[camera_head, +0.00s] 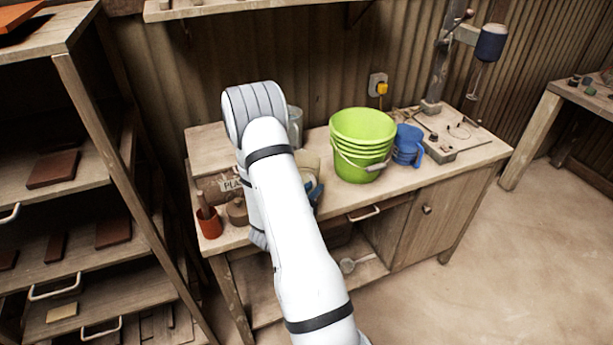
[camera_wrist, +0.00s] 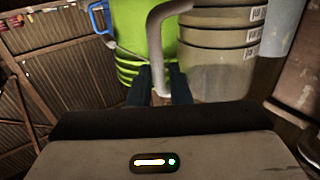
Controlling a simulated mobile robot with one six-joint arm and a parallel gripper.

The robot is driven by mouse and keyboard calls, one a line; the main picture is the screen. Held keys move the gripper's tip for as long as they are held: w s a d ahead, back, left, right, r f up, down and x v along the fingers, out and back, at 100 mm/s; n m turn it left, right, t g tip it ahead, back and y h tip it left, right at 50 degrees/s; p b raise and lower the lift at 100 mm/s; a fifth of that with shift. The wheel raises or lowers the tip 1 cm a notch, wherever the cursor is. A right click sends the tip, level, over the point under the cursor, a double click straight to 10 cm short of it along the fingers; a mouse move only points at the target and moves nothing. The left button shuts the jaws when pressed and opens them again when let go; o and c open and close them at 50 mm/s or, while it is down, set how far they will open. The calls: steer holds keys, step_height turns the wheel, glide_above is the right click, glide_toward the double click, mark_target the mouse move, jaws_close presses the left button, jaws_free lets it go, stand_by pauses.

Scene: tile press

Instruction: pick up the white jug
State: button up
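In the wrist view a stack of pale, off-white jugs (camera_wrist: 222,62) with barcode labels stands right of centre. A curved pale handle (camera_wrist: 166,45) runs down from the top jug. My gripper (camera_wrist: 160,78) has its two dark fingers on either side of this handle. The gap is about as wide as the handle; I cannot tell whether the fingers press on it.
Green stacked buckets (camera_head: 362,140) stand close right of the jugs, with blue jugs (camera_head: 407,145) beyond them. A clear grey container (camera_head: 295,122) stands behind my arm. An orange-red pot (camera_head: 209,222) holds a tool at the bench's left. The bench front (camera_head: 400,185) is bare.

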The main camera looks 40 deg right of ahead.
steer(key=shift+w+d, duration=0.1)
steer(key=shift+d, duration=0.35)
jaws_close()
